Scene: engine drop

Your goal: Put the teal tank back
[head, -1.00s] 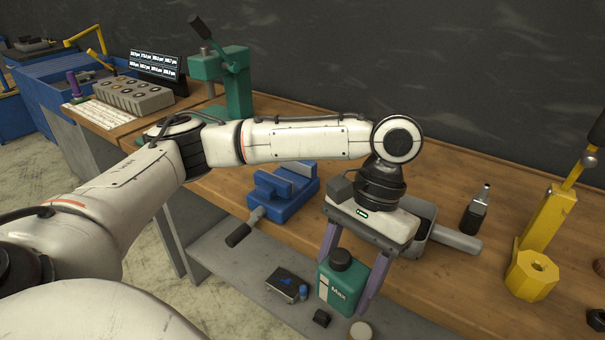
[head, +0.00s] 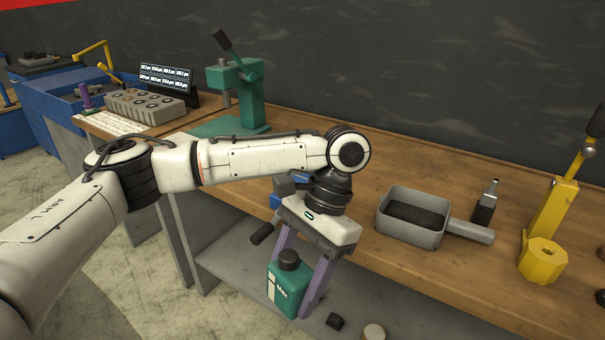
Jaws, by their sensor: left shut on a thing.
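The teal tank (head: 286,288) is a small canister with a black cap and a white label. My left gripper (head: 294,290) points down with its purple fingers on either side of the tank and is shut on it. The tank hangs upright in front of the workbench's front edge, in view above the grey lower shelf (head: 232,262). I cannot tell whether its base touches anything. My right gripper is not in view.
On the wooden workbench (head: 400,262) stand a grey pan (head: 410,232), a dark bottle (head: 485,205), a yellow tool (head: 545,255) and a teal press (head: 240,100). A blue vise (head: 275,201) is mostly hidden behind my arm. A black cap-like piece (head: 334,321) and a round pale-topped item (head: 373,332) sit low.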

